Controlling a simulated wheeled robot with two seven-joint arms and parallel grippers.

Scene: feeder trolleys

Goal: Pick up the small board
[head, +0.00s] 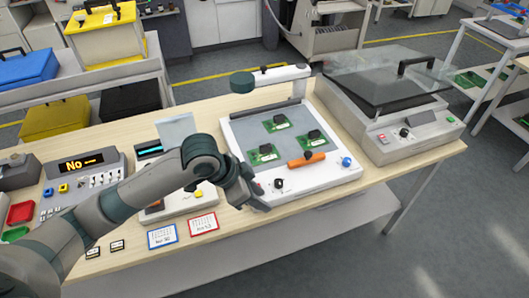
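Three green boards with black parts on top lie on the white-topped fixture (330,172): one at the back (270,125), one at the front left (257,158) and one at the right (322,142). They look much alike in size, so I cannot tell which is the small board. My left gripper (262,203) hangs at the fixture's front left corner, in front of the front left board and apart from it. Its fingers are turned away and dark, so their opening is unclear. My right gripper is not in view.
A glass-lidded machine (405,140) stands right. Two cards (162,237) (203,223) lie near the table's front edge. A control box (85,172) stands left.

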